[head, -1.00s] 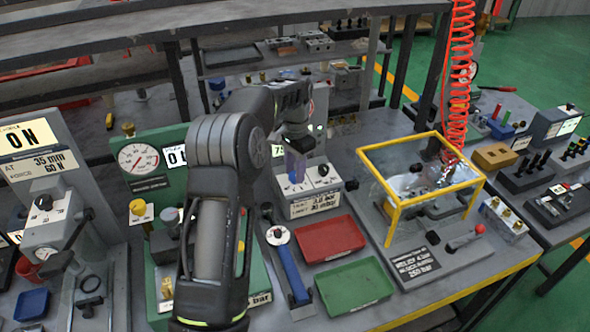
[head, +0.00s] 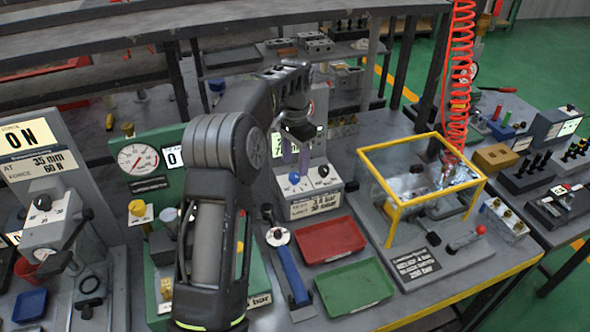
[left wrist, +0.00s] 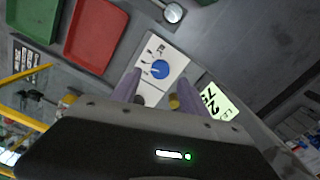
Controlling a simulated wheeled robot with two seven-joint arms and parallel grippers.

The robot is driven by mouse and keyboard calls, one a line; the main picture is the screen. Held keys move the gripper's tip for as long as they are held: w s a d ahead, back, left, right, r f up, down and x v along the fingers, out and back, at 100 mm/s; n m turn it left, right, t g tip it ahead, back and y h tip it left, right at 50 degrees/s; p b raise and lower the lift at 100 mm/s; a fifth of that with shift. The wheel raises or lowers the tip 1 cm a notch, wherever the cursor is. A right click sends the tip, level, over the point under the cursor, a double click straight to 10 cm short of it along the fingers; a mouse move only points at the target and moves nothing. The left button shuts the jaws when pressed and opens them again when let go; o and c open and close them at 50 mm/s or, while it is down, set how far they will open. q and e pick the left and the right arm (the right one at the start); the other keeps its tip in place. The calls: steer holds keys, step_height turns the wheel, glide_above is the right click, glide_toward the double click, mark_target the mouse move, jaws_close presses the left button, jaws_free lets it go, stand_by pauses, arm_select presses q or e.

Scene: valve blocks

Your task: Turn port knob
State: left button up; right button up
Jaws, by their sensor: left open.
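A round blue knob (head: 294,178) sits on the sloped white face of a small tester block, with a black knob (head: 323,171) to its right. My left gripper (head: 296,162) is open above the block, its two purple-grey fingers pointing down, apart from the blue knob. In the left wrist view the blue knob (left wrist: 160,69) shows on a white plate, just beyond and between the open fingers (left wrist: 156,80). My right gripper is not in view.
A red tray (head: 333,240) and a green tray (head: 354,287) lie in front of the block. A yellow-framed guard box (head: 392,205) stands to the right. A blue-handled tool (head: 292,273) lies left of the trays. A gauge panel (head: 138,158) stands to the left.

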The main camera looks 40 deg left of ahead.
mark_target(295, 175)
arm_select(q)
steer(key=shift+r+p, duration=0.5)
steer(key=shift+r, duration=1.55)
